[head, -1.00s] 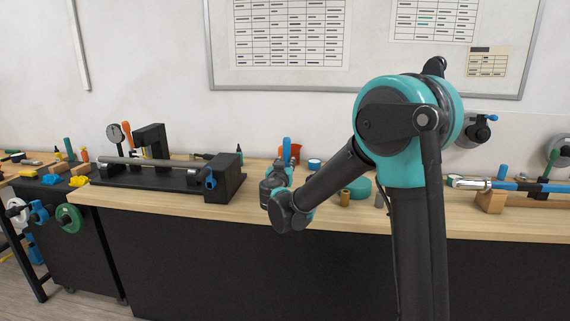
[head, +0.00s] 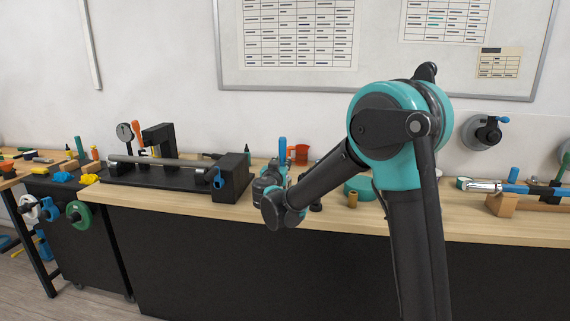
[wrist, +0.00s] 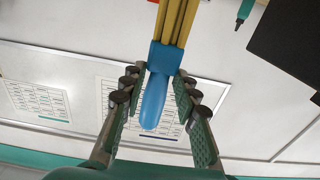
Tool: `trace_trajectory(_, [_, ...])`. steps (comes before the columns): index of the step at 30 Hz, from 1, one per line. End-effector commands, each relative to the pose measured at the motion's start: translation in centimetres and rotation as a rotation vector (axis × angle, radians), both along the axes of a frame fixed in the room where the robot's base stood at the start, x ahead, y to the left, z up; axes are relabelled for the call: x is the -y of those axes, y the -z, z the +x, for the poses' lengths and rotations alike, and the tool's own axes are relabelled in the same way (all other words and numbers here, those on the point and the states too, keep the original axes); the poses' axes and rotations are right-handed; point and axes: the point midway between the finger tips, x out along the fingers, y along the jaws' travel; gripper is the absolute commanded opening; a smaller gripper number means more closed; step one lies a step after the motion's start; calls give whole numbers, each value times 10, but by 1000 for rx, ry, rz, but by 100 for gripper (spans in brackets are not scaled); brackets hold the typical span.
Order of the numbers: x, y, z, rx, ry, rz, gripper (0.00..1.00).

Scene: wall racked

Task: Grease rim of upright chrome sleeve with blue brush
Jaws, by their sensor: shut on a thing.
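My gripper (wrist: 155,90) is shut on the blue brush (wrist: 153,103). In the wrist view the brush's rounded blue handle lies between the fingers, with a blue collar and yellow bristles beyond it at the top edge. In the head view the blue handle end (head: 282,146) stands up above my gripper (head: 274,180), which is over the bench's front part, right of the black fixture. The fingers are largely hidden there by my wrist. I cannot make out the upright chrome sleeve in either current view; my arm covers part of the bench.
A black fixture with a horizontal bar (head: 160,164) stands left on the bench (head: 330,214). A brown cylinder (head: 352,199), a teal round thing (head: 362,186) and a red cup (head: 300,153) are near my forearm.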

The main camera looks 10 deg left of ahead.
Motion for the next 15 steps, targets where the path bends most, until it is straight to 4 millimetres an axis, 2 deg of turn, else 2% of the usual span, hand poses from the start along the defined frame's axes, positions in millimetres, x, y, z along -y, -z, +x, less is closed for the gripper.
trace_trajectory(15, [-19, 1, 1, 0, 0, 0, 0])
